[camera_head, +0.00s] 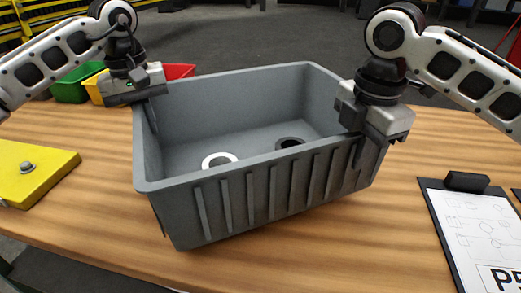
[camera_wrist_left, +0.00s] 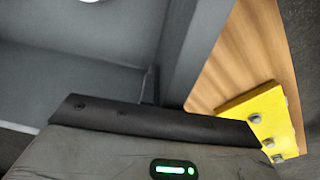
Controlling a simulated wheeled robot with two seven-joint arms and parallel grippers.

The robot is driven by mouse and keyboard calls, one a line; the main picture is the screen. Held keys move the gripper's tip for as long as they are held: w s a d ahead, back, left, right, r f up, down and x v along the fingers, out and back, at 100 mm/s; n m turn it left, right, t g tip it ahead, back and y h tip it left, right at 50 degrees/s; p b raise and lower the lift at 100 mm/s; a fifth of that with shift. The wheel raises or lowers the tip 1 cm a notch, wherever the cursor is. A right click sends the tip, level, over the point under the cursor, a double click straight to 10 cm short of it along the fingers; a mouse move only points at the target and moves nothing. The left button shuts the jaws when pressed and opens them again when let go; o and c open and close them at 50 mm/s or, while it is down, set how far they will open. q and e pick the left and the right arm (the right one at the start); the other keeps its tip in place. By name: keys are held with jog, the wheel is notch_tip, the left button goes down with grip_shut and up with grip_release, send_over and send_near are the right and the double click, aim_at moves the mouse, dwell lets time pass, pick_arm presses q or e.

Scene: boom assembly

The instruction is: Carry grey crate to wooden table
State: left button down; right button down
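The grey crate (camera_head: 260,185) is over the wooden table (camera_head: 300,265), turned at an angle to it; I cannot tell whether its base touches the wood. A white ring (camera_head: 220,159) and a dark ring (camera_head: 289,143) lie inside on its floor. My left gripper (camera_head: 151,112) is at the crate's left wall, shut on the rim. The left wrist view shows the crate's wall (camera_wrist_left: 190,60) close against this gripper. My right gripper (camera_head: 362,140) is shut on the right wall's rim, with a finger down its outer side. The fingers' inner faces are mostly hidden.
A yellow block (camera_head: 38,172) with a knob lies at the left of the table. Green (camera_head: 72,88) and red (camera_head: 180,72) bins stand behind the crate at left. A clipboard (camera_head: 475,225) lies at right. Bare wood shows in front and at right.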

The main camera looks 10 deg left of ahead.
aim_at(352, 173)
pick_arm(q)
jog(key=shift+a+f, duration=0.15)
jog(key=shift+a, duration=0.15)
pick_arm(e)
jog(key=shift+w+d+f, duration=0.1)
jog(key=shift+d+f, duration=0.05)
jog(key=shift+d, duration=0.1)
